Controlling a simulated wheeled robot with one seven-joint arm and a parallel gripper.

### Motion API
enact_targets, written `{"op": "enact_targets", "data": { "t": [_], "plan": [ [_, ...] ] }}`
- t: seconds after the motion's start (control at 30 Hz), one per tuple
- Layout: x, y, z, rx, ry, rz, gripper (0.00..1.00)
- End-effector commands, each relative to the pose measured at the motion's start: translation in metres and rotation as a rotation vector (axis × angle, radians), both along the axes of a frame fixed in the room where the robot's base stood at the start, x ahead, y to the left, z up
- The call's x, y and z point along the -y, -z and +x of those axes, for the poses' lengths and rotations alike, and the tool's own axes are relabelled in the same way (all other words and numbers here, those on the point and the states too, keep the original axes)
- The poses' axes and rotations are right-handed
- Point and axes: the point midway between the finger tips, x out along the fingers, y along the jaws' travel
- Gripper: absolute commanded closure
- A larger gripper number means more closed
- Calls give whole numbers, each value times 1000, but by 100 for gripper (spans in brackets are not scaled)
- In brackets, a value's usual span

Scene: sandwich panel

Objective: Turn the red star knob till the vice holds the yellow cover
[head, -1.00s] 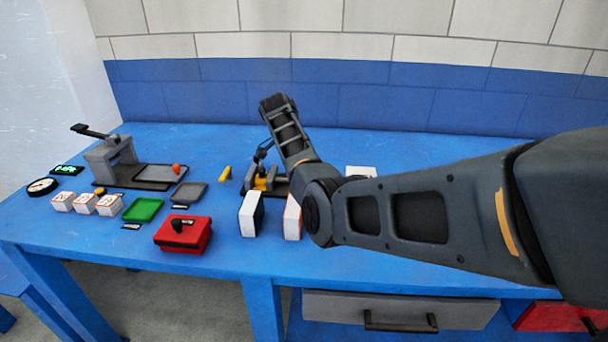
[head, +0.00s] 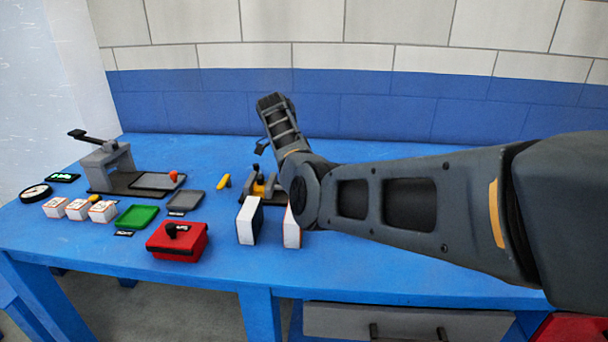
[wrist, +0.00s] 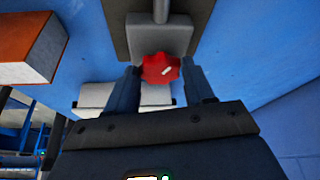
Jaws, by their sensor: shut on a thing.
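The red star knob (wrist: 160,68) is in the wrist view, at the end of a grey block (wrist: 160,38) of the vice. My gripper (wrist: 163,72) is shut on the knob, one finger on each side of it. In the head view, the vice (head: 275,190) stands behind two white boxes, partly covered by my arm. A yellow piece (head: 258,189), seemingly the cover, sits upright between its grey jaws. Whether the jaws touch it cannot be told. The knob and my fingertips are hidden in the head view.
Two white boxes (head: 249,221) stand close in front of the vice. A loose yellow item (head: 223,181) lies left of it. A red box (head: 178,240), green tray (head: 138,216), grey tray (head: 185,201) and a grey press (head: 108,163) are further left.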

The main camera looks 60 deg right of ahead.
Motion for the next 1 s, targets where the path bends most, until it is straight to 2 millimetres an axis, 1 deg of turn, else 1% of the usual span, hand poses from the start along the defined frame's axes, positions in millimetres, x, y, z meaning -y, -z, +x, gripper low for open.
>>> {"op": "enact_targets", "data": {
  "t": [0.17,0.2,0.47,0.67,0.77,0.87,1.0],
  "plan": [
    [1,-1,0,1,0,-2,78],
    [1,-1,0,1,0,-2,47],
    [1,-1,0,1,0,-1,22],
    [0,0,0,0,-1,0,22],
    [0,-4,1,1,-2,-1,22],
    [-3,-14,5,2,-2,-1,22],
    [-8,-35,13,3,-3,-3,22]
  ]
}}
